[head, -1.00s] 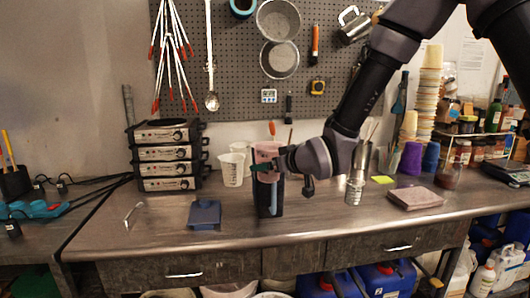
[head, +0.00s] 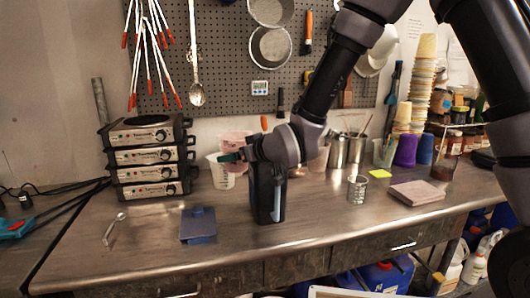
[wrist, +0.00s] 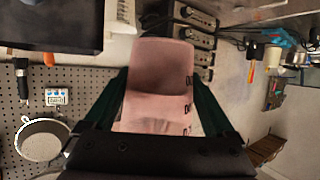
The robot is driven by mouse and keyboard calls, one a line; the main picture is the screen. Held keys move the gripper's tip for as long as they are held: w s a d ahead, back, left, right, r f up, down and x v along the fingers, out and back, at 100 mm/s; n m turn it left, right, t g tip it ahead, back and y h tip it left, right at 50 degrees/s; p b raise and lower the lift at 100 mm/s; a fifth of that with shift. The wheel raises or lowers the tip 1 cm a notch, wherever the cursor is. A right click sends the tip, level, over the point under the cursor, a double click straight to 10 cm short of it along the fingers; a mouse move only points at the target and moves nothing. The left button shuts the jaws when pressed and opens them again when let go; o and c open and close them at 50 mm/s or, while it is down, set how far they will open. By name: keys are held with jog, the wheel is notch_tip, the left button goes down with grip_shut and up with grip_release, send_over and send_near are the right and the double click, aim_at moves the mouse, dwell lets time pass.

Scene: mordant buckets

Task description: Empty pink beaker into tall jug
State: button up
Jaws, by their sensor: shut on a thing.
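My gripper (head: 232,157) is shut on the pink beaker (head: 236,138) and holds it in the air, above and left of the tall dark jug (head: 266,190). In the wrist view the pink beaker (wrist: 160,108) sits between my two green fingers (wrist: 160,100), with its open end partly showing. I cannot tell what is inside the beaker. The jug stands upright on the bench with a pale strip on its front; its mouth is partly hidden behind my wrist in the head view.
A white measuring cup (head: 225,176) stands behind the beaker. Stacked hot plates (head: 150,157) stand at left. The bench front right of the jug is clear.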

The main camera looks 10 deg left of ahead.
jog(key=shift+d, duration=0.1)
jog(key=shift+w+d+r+m+g+y, duration=0.35)
jog(key=shift+w+r+m+g, duration=0.35)
jog(key=shift+m, duration=0.4)
jog(key=shift+w+d+r+m+g+y, duration=0.25)
jog(key=shift+w+r+m+g, duration=0.1)
jog(key=shift+w+r+m, duration=0.2)
jog(key=shift+w+d+r+m+g+y, duration=0.25)
jog(key=shift+w+r+m+g, duration=0.15)
jog(key=shift+m, duration=0.25)
jog(key=shift+w+d+r, duration=0.1)
jog(key=shift+r, duration=0.05)
jog(key=shift+w+f+m+g+y+p, duration=0.1)
jog(key=shift+f+m+g+y+p, duration=0.25)
jog(key=shift+m, duration=0.3)
jog(key=shift+f+m+g+y+p, duration=0.2)
jog(key=shift+m+g+p, duration=0.2)
jog(key=shift+m, duration=0.25)
jog(key=shift+r+m+y+p, duration=0.3)
jog(key=shift+r+m+p, duration=0.3)
jog(key=shift+p, duration=0.15)
dwell(1.0)
jog(key=shift+w+d+f+m+g+y+p, duration=0.15)
jog(key=shift+f+m+g+y+p, duration=0.15)
jog(key=shift+m+g+p, duration=0.35)
dwell(1.2)
jog(key=shift+w+d+r+m+p, duration=0.1)
jog(key=shift+w+r+m+p, duration=0.05)
jog(key=shift+w+m+p, duration=0.15)
